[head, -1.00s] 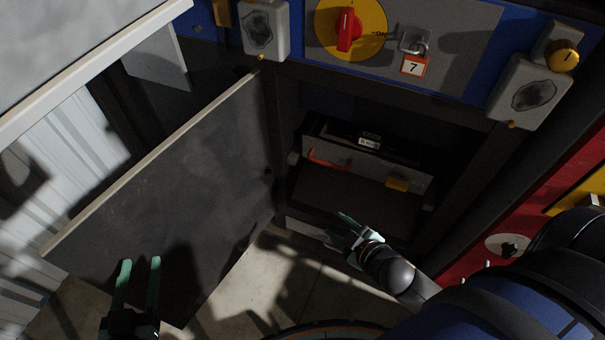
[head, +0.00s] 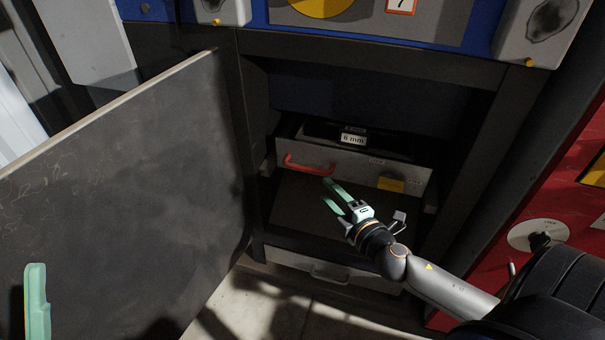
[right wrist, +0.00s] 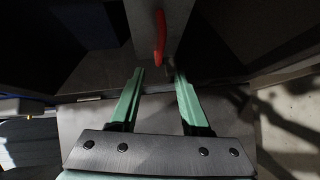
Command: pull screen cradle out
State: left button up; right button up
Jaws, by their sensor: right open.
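The screen cradle (head: 345,163) is a grey drawer-like box inside the open cabinet bay, with a "6 mm" label on top. Its red handle (head: 309,168) is at the left of its front, and a yellow block (head: 390,184) is at the right. My right gripper (head: 327,192) is open, just in front of and below the red handle, not touching it. In the right wrist view the red handle (right wrist: 160,38) stands upright beyond the gap between the open green fingertips (right wrist: 159,73). Of my left gripper (head: 37,300), only one green finger shows at the lower left.
A dark open door panel (head: 140,170) fills the left side. The bay's dark frame (head: 480,145) stands close on the right, beside a red panel (head: 570,180). A lower grey drawer (head: 290,264) with a handle lies below. The floor in front is clear.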

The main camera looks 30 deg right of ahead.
aim_at(308, 171)
jog(key=w, duration=0.4)
jog(key=w+f+b, duration=0.1)
jog(key=w, duration=0.2)
jog(key=w+b, duration=0.1)
jog(key=w, duration=0.3)
jog(key=shift+w+d+f, duration=0.3)
jog(key=shift+d+f, duration=0.05)
jog(key=shift+d, duration=0.05)
grip_shut()
dwell(1.0)
